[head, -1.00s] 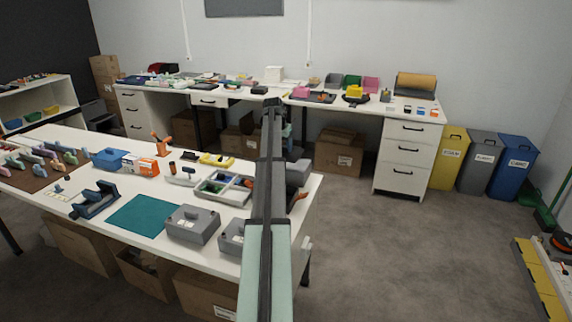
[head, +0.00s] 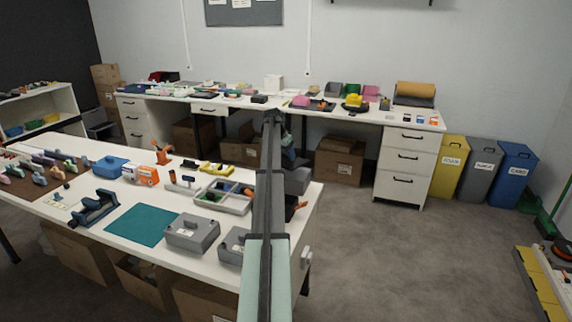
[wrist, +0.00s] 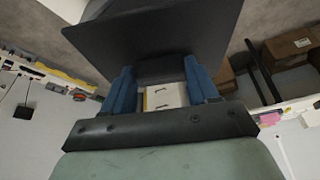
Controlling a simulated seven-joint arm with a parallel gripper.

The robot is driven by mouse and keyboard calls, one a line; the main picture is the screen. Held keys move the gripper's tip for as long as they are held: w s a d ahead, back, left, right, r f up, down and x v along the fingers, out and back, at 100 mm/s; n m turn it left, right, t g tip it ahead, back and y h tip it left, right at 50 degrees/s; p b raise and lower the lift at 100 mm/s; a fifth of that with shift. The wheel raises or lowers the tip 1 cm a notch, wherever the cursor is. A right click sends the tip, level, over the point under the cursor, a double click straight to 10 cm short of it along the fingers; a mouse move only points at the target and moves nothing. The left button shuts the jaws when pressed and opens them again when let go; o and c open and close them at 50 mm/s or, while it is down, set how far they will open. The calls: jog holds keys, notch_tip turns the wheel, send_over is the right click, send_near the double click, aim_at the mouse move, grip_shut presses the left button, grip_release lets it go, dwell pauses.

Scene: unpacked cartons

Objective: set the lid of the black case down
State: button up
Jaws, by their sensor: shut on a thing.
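My gripper (wrist: 161,78) shows in the wrist view with a blue finger on each side of a dark handle block. It is shut on this handle, which joins a flat dark panel, the lid of the black case (wrist: 155,35). The lid is held in the air, with floor and furniture showing beyond it. In the head view my arm runs up the middle and mostly hides the gripper and lid. I cannot make out the black case itself in either view.
Grey lidded cases (head: 193,232) stand on the near white table, beside a teal mat (head: 142,225) and a divided tray (head: 224,196). A grey object (head: 297,181) sits at the table's right end, partly behind my arm. A cluttered desk (head: 420,118) stands behind; floor at right is open.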

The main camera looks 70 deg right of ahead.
aim_at(285, 160)
jog(key=shift+f, duration=2.3)
jog(key=shift+f, duration=0.1)
jog(key=o, duration=1.1)
jog(key=v, duration=1.2)
